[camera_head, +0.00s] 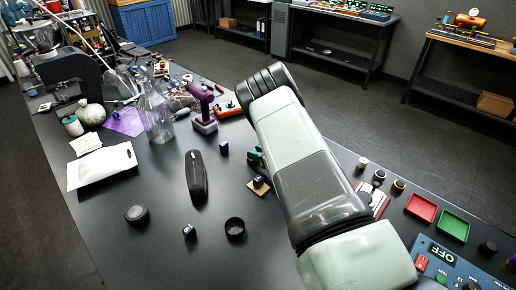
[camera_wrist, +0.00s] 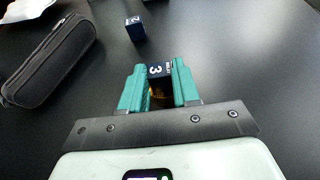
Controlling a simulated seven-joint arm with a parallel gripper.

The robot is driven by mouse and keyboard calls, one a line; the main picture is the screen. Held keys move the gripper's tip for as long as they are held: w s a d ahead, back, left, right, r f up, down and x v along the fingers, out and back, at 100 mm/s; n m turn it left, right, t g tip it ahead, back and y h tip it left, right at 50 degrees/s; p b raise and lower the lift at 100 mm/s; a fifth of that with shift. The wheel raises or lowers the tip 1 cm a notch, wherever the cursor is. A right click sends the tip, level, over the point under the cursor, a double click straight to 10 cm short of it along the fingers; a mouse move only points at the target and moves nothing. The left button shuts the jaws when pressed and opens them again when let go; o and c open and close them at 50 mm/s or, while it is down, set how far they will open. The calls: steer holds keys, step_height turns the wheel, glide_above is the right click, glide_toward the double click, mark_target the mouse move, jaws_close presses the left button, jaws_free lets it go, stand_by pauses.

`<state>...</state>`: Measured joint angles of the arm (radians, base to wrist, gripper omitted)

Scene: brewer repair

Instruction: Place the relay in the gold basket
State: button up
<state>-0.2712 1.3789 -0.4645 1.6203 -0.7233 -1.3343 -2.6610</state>
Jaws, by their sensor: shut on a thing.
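My gripper (camera_wrist: 160,85) has teal fingers and is shut on a small dark blue relay marked 3 (camera_wrist: 155,71). In the head view my gripper (camera_head: 256,157) is largely hidden by my arm. A dark block (camera_head: 261,182) shows just below the fingers there, over a flat tan-gold piece (camera_head: 257,193). I cannot tell whether this piece is the gold basket, or whether the block touches it. A little gold shows between the fingers in the wrist view. Another dark block, marked 2 (camera_wrist: 135,29), stands apart, ahead of the gripper.
A black case (camera_head: 196,175) lies left of my gripper. Two small dark blocks (camera_head: 189,231) (camera_head: 224,149), a black ring (camera_head: 235,227) and a black puck (camera_head: 137,214) are on the dark table. A red tray (camera_head: 421,207) and green tray (camera_head: 453,225) sit at right.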

mark_target(258, 163)
steer(key=shift+f, duration=0.1)
steer(key=o, duration=1.1)
step_height(258, 163, up, 7)
stand_by(0.4)
